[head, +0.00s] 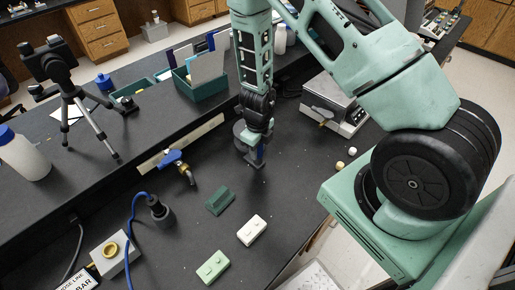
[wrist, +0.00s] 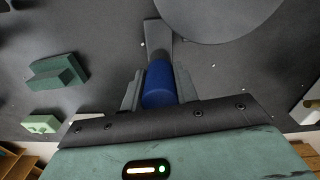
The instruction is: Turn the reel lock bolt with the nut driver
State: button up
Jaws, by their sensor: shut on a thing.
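My gripper (head: 257,152) is low over the black bench in the head view. In the wrist view my gripper (wrist: 158,92) is shut on a blue cylindrical handle (wrist: 159,80), which I take to be the nut driver. A dark grey part (wrist: 157,35) extends beyond the handle; I cannot tell whether it belongs to the driver. A grey disc-shaped thing (wrist: 215,8), possibly the reel, lies beyond and to the right of the handle. In the head view a grey round body (head: 240,131) shows just left of my gripper. I cannot make out the reel lock bolt.
A dark green block (head: 219,200), a white block (head: 252,229) and a pale green block (head: 213,267) lie nearer on the bench. A blue-handled tap (head: 173,160) stands left. A grey-white instrument (head: 337,105) is to the right. Bare bench surrounds the blocks.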

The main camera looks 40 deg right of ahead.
jog(key=shift+r+n, duration=0.1)
jog(key=shift+n, duration=0.3)
jog(key=o, duration=1.2)
jog(key=shift+c, duration=0.2)
notch_tip(320, 180, up, 17)
jog(key=p, duration=0.3)
jog(key=shift+r+p, duration=0.2)
jog(key=shift+p, duration=0.2)
jog(key=shift+s+a, duration=0.1)
